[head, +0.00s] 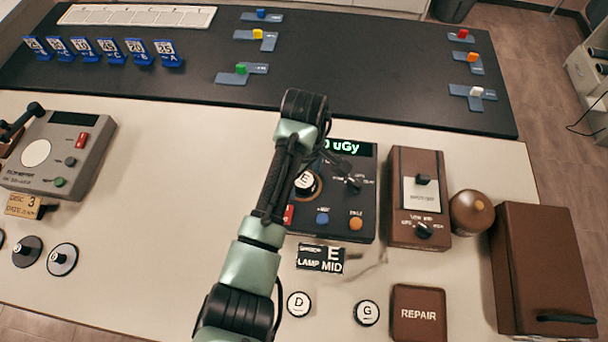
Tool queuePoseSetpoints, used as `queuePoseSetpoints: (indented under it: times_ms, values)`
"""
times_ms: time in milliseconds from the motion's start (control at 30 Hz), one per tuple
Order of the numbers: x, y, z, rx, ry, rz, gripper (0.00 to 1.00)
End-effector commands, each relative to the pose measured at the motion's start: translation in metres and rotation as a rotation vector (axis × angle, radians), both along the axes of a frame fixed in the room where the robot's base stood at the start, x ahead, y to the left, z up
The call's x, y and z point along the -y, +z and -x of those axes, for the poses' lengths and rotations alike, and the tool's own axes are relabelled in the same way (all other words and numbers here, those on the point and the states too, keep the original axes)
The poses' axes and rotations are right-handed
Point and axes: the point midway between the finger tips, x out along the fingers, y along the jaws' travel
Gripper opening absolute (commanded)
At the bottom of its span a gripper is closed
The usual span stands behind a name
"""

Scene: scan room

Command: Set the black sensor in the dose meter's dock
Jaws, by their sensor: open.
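The dose meter (334,226) is a dark box with a green-lit display ending in "0 uGy", knobs and coloured buttons. A round black piece with a white top marked E (306,182) shows at the meter's left side, partly behind my arm. I cannot tell whether it sits in a dock. Similar black-rimmed pieces marked D (299,304) and G (367,312) stand on the pale bench in front. I cannot tell which piece is the task's sensor. My gripper (328,160) is open above the meter, mostly hidden by my wrist.
A brown switch box (417,198), brown round pot (471,212) and brown case (544,270) stand right. A REPAIR block (418,314) is in front. A grey device (58,152) stands left; bench between it and my arm is clear.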

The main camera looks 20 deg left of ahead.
Motion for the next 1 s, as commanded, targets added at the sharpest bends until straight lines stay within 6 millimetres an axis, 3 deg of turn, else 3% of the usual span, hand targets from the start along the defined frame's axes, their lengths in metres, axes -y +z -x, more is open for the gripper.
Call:
queuePoseSetpoints:
  times_ms: [233, 600, 1000]
  values:
    - [0.000, 0.024, -0.001, 0.003, -0.001, -0.001, 0.90]
    - [0.000, 0.111, -0.001, 0.001, 0.000, -0.001, 0.90]
    - [0.000, 0.123, -0.001, 0.000, 0.000, 0.000, 0.90]
